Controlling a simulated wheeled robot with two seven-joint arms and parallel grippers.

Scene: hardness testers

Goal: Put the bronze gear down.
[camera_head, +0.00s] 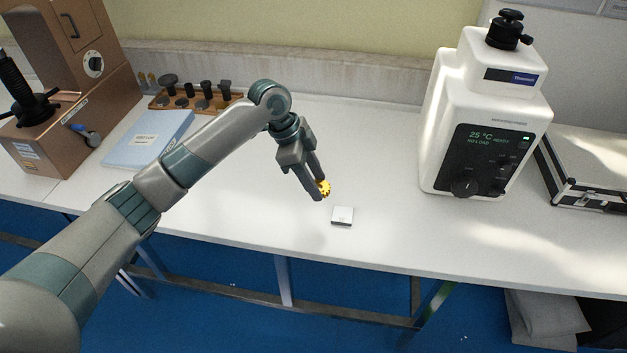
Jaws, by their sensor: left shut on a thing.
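The bronze gear (325,188) is a small golden toothed disc, partly hidden by a finger. My left gripper (319,190) is shut on it, with the fingers pointing down towards the white bench. The gear appears just above the bench top; I cannot tell whether it touches. My right gripper is not in view.
A small pale square block (342,215) lies just in front of the gear. A white tester (487,115) stands at the right beside a silver case (590,165). At the left are a brown tester (75,85), a blue book (148,138) and a wooden rack (160,103). The bench middle (250,220) is clear.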

